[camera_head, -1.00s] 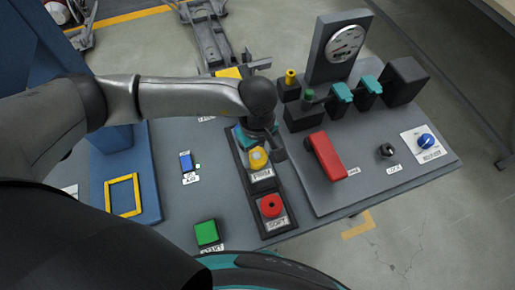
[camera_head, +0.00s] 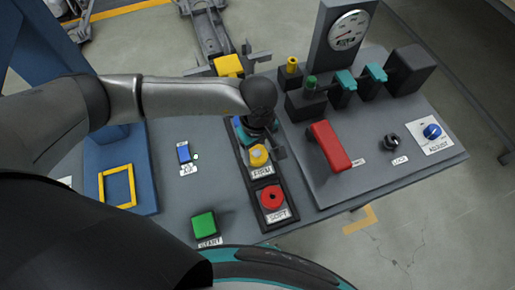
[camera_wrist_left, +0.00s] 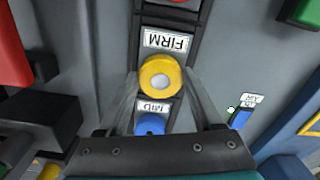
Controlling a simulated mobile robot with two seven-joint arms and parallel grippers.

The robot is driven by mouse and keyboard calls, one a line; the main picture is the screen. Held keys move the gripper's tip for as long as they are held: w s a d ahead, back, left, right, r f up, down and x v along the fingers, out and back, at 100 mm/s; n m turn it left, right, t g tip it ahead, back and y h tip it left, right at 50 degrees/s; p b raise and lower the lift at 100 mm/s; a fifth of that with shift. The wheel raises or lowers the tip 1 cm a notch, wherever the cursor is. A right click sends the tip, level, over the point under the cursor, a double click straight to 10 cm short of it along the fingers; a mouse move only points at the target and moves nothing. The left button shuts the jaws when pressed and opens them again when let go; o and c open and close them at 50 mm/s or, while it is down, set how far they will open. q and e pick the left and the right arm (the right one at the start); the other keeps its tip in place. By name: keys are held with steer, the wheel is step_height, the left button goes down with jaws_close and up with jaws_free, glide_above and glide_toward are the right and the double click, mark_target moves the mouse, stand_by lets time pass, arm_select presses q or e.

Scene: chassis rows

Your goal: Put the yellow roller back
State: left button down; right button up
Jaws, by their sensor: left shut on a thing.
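The yellow roller (camera_head: 259,156) stands in the black rack (camera_head: 240,168), beside the FIRM label. In the wrist view the yellow roller (camera_wrist_left: 161,75) sits between the two fingers of my left gripper (camera_wrist_left: 162,80), which is shut on it. In the head view my left gripper (camera_head: 262,148) reaches down over the rack, and the arm hides part of it. I cannot tell whether the roller is fully seated or slightly raised. The red roller (camera_head: 271,197) sits by the SOFT label. A blue roller (camera_wrist_left: 150,124) sits by the MID label. My right gripper is not in view.
A green START button (camera_head: 204,223) is on the console at front left. A red lever (camera_head: 329,146), black knob (camera_head: 391,142) and blue ADJUST knob (camera_head: 432,131) are on the right panel. The gauge stand (camera_head: 343,40) and teal-handled valves (camera_head: 345,81) are behind. A yellow square frame (camera_head: 118,187) lies on the left.

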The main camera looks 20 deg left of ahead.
arm_select(q)
steer(key=shift+f+b, duration=0.4)
steer(key=shift+f, duration=0.05)
jaws_free()
